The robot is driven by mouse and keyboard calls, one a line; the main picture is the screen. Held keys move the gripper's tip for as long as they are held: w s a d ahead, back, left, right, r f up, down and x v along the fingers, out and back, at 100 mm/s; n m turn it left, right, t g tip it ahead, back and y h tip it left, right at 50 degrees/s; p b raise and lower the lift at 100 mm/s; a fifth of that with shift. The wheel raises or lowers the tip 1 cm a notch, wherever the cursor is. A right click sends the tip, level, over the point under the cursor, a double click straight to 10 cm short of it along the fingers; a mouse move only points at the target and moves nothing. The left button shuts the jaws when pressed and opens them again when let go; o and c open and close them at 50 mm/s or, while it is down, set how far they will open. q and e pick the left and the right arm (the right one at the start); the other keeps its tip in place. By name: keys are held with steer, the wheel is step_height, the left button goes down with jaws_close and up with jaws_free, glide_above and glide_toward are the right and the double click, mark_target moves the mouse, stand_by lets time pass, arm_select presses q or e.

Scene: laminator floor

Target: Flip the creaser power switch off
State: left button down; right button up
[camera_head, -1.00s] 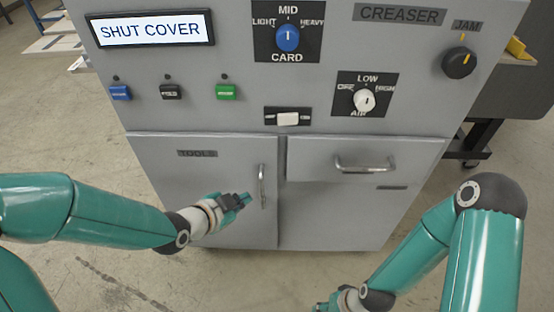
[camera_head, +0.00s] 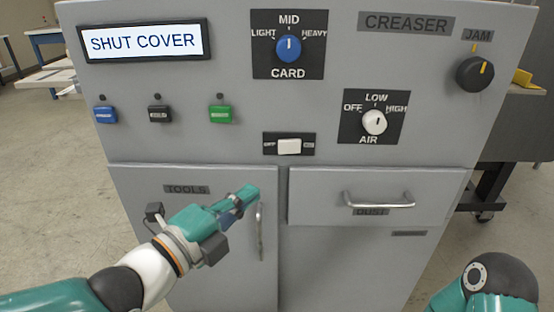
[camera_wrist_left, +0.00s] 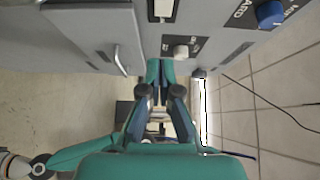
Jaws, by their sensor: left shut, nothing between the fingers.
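The power switch (camera_head: 289,146) is a white rocker on a black plate, low in the middle of the grey creaser's panel. Its small side labels are too blurred to read, and I cannot tell which way it is tipped. It also shows at the top of the left wrist view (camera_wrist_left: 162,9). My left gripper (camera_head: 250,193) is shut and empty. In the head view its fingertips appear below and left of the switch, in front of the tools door near its handle, apart from the switch. My right gripper is out of view; only part of that arm shows at the lower right.
Above the switch is the blue CARD knob (camera_head: 289,48); to its right is the white AIR knob (camera_head: 374,122). The green button (camera_head: 220,114) is to its left. The drawer handle (camera_head: 379,200) and tools door handle (camera_head: 260,232) stick out below. The display (camera_head: 147,41) reads SHUT COVER.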

arm_select(q)
glide_toward(289, 150)
steer(key=d, duration=0.4)
steer(key=shift+w+a, duration=0.15)
steer(key=shift+w, duration=2.35)
